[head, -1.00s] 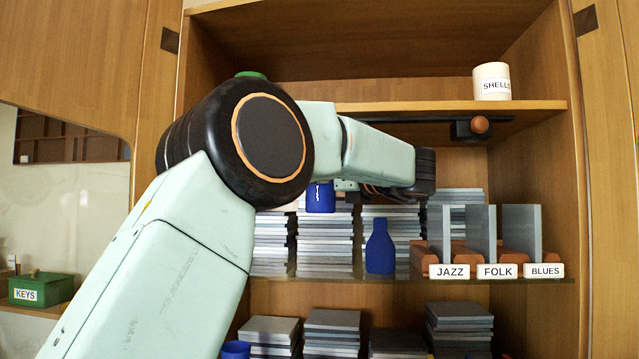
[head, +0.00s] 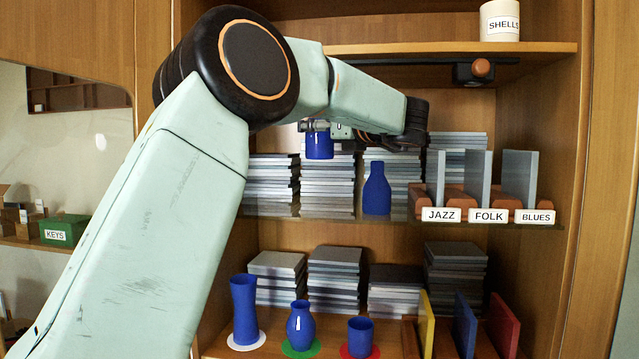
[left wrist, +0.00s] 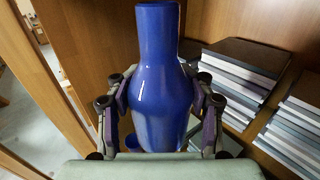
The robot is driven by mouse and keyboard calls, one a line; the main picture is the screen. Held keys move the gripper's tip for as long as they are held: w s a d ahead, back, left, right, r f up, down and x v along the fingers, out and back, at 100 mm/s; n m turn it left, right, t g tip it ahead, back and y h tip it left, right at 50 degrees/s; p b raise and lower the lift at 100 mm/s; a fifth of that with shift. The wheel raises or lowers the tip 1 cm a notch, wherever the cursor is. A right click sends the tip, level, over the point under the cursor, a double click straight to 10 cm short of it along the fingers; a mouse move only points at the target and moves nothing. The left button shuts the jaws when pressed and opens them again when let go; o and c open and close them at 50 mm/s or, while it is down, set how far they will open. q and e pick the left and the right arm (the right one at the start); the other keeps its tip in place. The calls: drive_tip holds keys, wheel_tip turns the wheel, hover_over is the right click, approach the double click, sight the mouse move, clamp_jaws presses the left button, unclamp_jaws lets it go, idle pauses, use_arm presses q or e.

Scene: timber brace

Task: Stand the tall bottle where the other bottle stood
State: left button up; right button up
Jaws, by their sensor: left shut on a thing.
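My left gripper (left wrist: 160,120) is shut on a blue bottle (left wrist: 158,70) with a long neck and sloping shoulders, which fills the middle of the left wrist view. In the head view, the gripper (head: 325,128) is partly hidden by my arm, and only the lower part of the held bottle (head: 319,146) shows, raised above the middle shelf in front of the stacks. Another blue bottle (head: 377,190) stands upright on that shelf, to the right of the held one. I cannot compare their full heights. My right gripper is not in view.
Below, a blue vase (head: 244,308) is on a white disc, a rounder one (head: 301,325) on green, a cup (head: 360,335) on red. Record stacks (head: 328,185) line the shelf's back. Labelled holders (head: 490,214) fill its right. A SHELLS jar (head: 499,20) is above.

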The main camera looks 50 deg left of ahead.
use_arm(q)
drive_tip(key=shift+a+f+p, duration=0.25)
drive_tip(key=shift+a+p, duration=0.15)
drive_tip(key=shift+a, duration=0.3)
wheel_tip(320, 180, down, 7)
drive_tip(key=shift+r+p, duration=0.15)
drive_tip(key=shift+p, duration=0.65)
wheel_tip(320, 180, down, 3)
drive_tip(key=shift+a+f+p, duration=0.1)
drive_tip(key=shift+p, duration=0.4)
drive_tip(key=shift+s+a+f, duration=0.1)
drive_tip(key=shift+a+f, duration=0.05)
drive_tip(key=shift+f, duration=0.05)
